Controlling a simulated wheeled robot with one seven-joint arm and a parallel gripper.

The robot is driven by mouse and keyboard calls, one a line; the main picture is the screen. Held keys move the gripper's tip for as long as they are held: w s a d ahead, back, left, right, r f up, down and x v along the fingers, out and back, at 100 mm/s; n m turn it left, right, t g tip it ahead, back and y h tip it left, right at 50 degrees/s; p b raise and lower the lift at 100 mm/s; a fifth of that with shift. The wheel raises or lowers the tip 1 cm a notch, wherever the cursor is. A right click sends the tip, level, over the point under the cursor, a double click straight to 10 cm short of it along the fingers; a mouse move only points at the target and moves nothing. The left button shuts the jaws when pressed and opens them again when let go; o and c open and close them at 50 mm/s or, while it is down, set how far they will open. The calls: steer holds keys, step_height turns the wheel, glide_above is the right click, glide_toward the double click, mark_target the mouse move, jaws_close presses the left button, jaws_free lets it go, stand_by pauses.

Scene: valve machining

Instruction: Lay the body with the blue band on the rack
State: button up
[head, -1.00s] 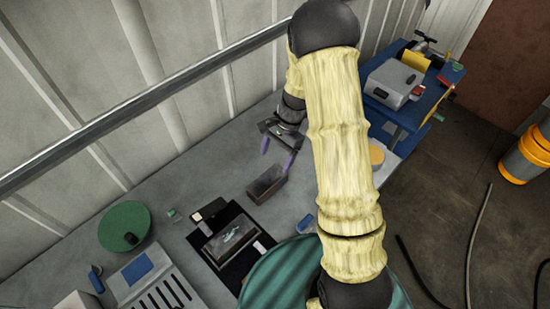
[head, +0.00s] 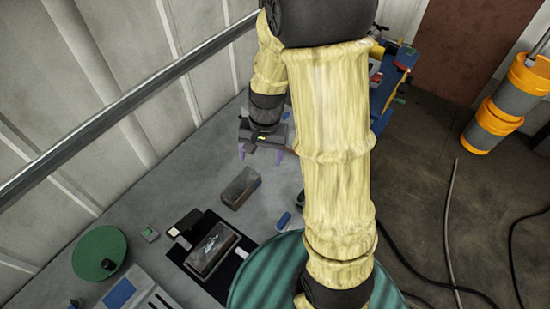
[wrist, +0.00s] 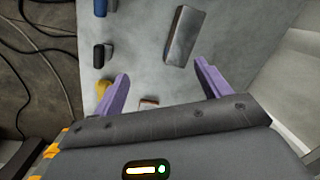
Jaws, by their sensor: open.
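My gripper (head: 261,154) is open and empty above the far part of the grey bench, with its two purple fingers apart; they also show in the wrist view (wrist: 161,75). A small blue piece (head: 283,221) lies on the bench near the green round surface; a blue piece also shows at the top of the wrist view (wrist: 100,7). A black piece (wrist: 103,54) lies near it. I cannot make out a blue band on either piece. A grey slotted fixture (head: 152,301), cut by the lower edge, may be the rack.
A tray (head: 212,249) with shiny contents sits on a black mat (head: 184,265). A green disc (head: 95,245) bears a dark piece. A yellow piece (wrist: 103,88) lies near the left finger. A rail runs along the wall.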

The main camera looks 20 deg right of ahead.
steer(key=s+d+r+n+t+h, duration=0.1)
steer(key=s+r+n+t, duration=0.1)
steer(key=s+r+n, duration=0.3)
steer(key=shift+s+d+r+t, duration=0.2)
steer(key=shift+s+d+t, duration=0.15)
steer(key=shift+s, duration=0.55)
steer(key=shift+a, duration=0.1)
